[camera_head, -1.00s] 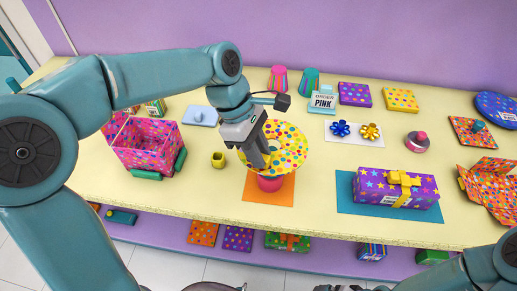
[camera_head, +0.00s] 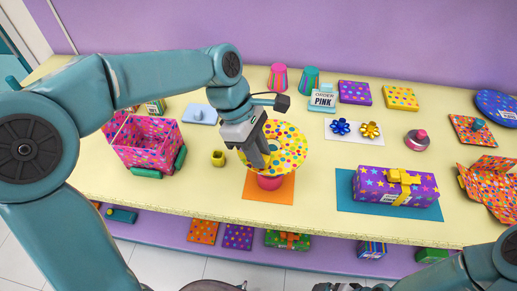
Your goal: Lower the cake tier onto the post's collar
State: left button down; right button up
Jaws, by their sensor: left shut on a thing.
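The cake tier is a yellow disc with coloured dots (camera_head: 292,145) and a hole near its middle. My left gripper (camera_head: 267,163) comes down over its left part and is shut on it. Below the tier a pink round base (camera_head: 269,183) shows, standing on an orange mat (camera_head: 283,194). The post and its collar are hidden by the tier and the gripper, so I cannot tell whether the tier touches the collar. My right arm shows only in the bottom right corner; its gripper is out of view.
A pink dotted box (camera_head: 143,150) and a small yellow cup (camera_head: 218,158) stand to the left. A purple starred gift (camera_head: 375,187) lies on a blue mat (camera_head: 352,207) to the right. An order sign (camera_head: 322,100) and two cups stand behind.

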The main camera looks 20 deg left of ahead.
pick_arm(q)
notch_tip(320, 180, down, 9)
jog(key=b, duration=0.5)
jog(key=shift+r, duration=0.2)
dwell(2.3)
jog(key=c, duration=0.9)
grip_release()
jog(key=shift+r, duration=0.1)
jog(key=p+v, duration=0.1)
jog(key=v, duration=1.5)
jog(key=shift+p, duration=0.3)
jog(key=shift+s+r, duration=0.1)
